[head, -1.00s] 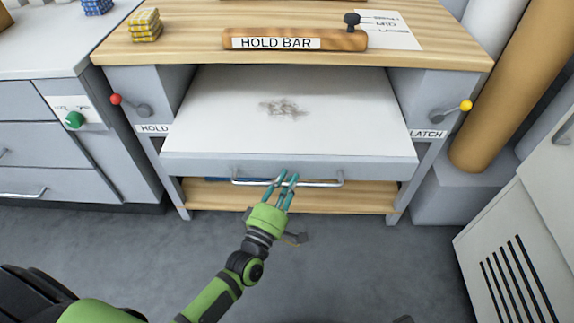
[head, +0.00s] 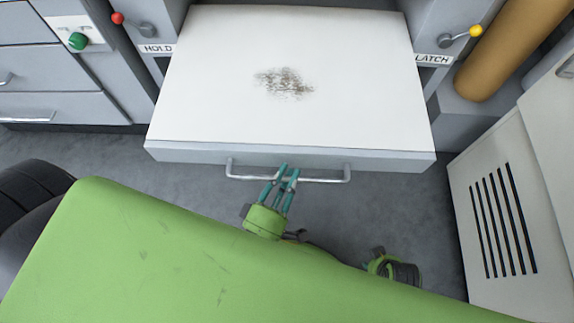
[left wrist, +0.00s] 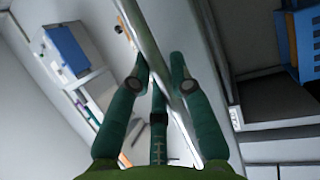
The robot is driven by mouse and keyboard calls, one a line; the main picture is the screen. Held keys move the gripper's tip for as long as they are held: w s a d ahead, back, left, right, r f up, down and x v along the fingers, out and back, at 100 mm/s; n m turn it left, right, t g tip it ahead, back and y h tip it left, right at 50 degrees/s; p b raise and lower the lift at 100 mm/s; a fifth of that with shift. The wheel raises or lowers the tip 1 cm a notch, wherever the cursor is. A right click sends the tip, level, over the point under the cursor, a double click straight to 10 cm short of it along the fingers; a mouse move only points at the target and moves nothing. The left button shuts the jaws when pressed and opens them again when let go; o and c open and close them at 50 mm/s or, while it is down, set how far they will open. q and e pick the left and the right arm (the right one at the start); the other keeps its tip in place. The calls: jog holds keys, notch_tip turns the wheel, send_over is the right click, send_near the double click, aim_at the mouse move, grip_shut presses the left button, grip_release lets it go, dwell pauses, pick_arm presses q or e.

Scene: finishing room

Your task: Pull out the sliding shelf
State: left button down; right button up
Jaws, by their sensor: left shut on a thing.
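The sliding shelf (head: 225,100) is a white board with a dark speckled smudge on top and a grey front edge. It sticks out of the bench toward me in the head view. Its metal bar handle (head: 328,179) runs along the front. My left gripper (head: 281,172) has its teal fingers closed around the handle near its middle. In the left wrist view the fingers (left wrist: 160,82) lie on both sides of the handle bar (left wrist: 150,45), which runs diagonally.
A red-knobbed lever (head: 118,19) sits by the HOLD label (head: 158,49), and a yellow-knobbed lever (head: 474,32) by the LATCH label (head: 432,59). Grey drawers (head: 45,80) stand left. A white vented cabinet (head: 505,200) stands right. Bare floor (head: 395,205) lies before the shelf.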

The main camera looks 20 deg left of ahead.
pick_arm(q)
jog(key=c, duration=1.1)
grip_release()
jog(key=v, duration=1.2)
jog(key=shift+f, duration=0.1)
